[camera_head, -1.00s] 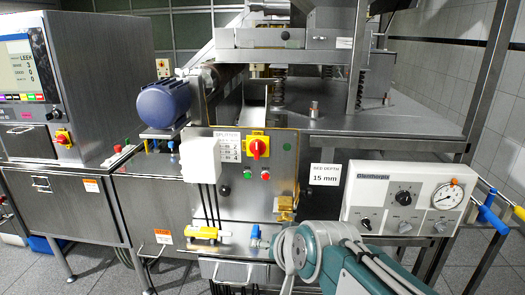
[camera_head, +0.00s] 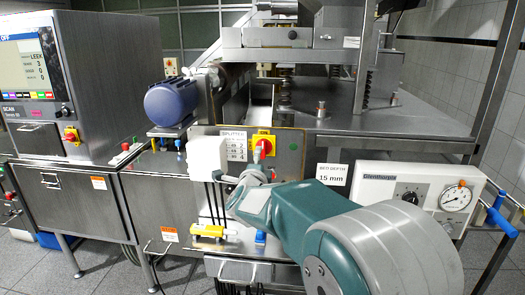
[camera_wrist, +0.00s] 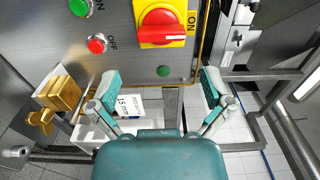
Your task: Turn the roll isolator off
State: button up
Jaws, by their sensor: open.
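A red rotary isolator knob on a yellow plate (camera_head: 263,146) is on the steel splitter panel in the head view. In the wrist view the knob (camera_wrist: 160,20) is at the top, with its grip lying towards the word ON at the right. No label that I can read says "roll". My gripper (camera_wrist: 160,76) is open and empty, its two fingers apart on either side below the knob in the wrist view. It does not touch the knob there. In the head view my gripper (camera_head: 250,176) is just below the isolator, and its fingers are hard to make out.
A green button (camera_wrist: 80,6) and a red OFF button (camera_wrist: 97,44) are close by on the panel. A brass fitting (camera_wrist: 58,93) juts out. Another red-and-yellow switch (camera_head: 71,134) is on the left machine. A white dial box (camera_head: 418,193) stands at right.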

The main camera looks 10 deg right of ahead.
aim_at(263, 159)
jog(key=x, duration=0.8)
jog(key=shift+w+d+f, duration=0.1)
jog(key=shift+w, duration=0.2)
jog(key=c, duration=0.8)
